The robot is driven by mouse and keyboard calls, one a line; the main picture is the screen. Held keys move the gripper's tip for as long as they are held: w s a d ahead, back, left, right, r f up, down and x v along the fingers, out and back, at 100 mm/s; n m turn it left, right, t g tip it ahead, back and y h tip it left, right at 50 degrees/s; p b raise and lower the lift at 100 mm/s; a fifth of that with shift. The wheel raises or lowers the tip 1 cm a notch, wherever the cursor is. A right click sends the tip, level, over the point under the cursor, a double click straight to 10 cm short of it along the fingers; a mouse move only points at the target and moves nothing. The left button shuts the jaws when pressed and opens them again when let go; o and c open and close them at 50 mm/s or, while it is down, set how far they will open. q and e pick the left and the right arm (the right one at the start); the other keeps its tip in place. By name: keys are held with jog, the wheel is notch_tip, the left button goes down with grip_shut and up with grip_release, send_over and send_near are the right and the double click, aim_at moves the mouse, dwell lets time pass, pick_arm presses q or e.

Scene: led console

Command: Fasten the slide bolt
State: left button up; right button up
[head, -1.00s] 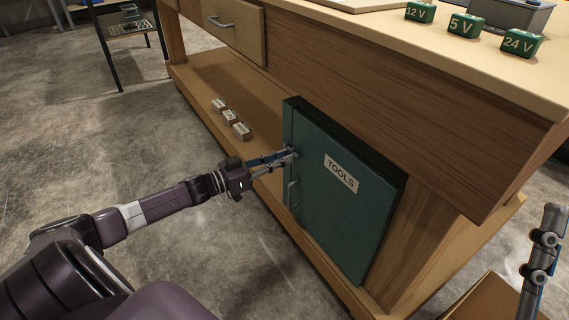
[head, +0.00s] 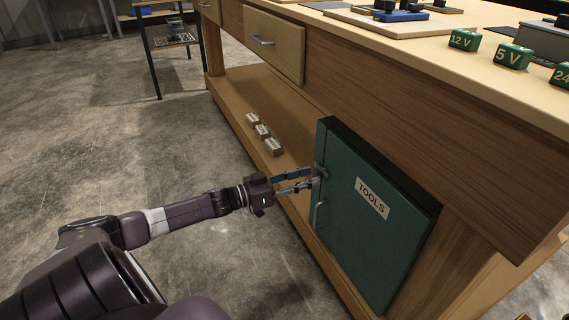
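My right gripper does not show clearly.
Several small labelled blocks (head: 262,131) lie on the bench's lower shelf. A drawer (head: 273,43) is above them. Green voltage blocks (head: 513,56) stand on the bench top. A dark-framed rack (head: 171,39) is at the back. The concrete floor (head: 110,130) to the left is clear.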

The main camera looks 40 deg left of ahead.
pick_arm(q)
jog(key=v, duration=1)
jog(key=shift+s+a, duration=0.2)
jog(key=shift+r, duration=0.15)
